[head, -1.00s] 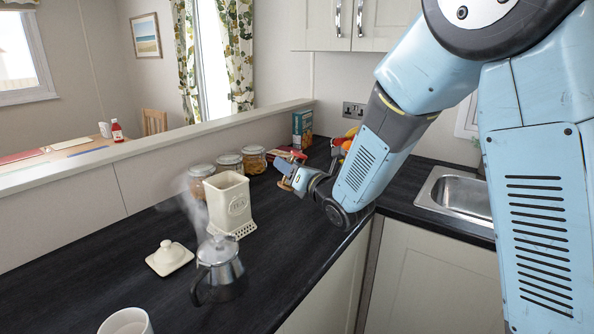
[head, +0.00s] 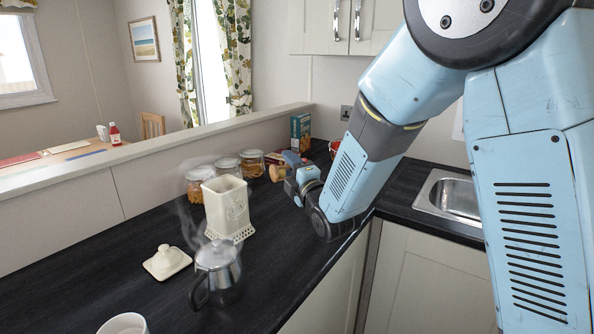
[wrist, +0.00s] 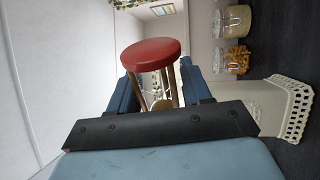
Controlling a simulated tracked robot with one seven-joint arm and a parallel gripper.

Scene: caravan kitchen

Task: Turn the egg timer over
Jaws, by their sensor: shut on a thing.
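The egg timer (wrist: 152,54) has a round red end cap and thin wooden posts. In the wrist view it stands between my two blue fingers, its posts partly hidden behind the dark bar of my gripper (wrist: 165,88). The counter is at the right of that tilted view, so the timer lies roughly on its side. In the head view a round end of it (head: 276,173) shows just left of my gripper (head: 289,183). My gripper is shut on the timer, apparently above the counter near the jars. The glass is hard to make out.
Several lidded jars (head: 228,166) stand along the low wall, left of my gripper. A cream crock (head: 226,204), a steaming metal pot (head: 216,272), a lid (head: 167,262) and a mug (head: 124,324) stand nearer. A green box (head: 300,132) is behind. The counter's front strip is clear.

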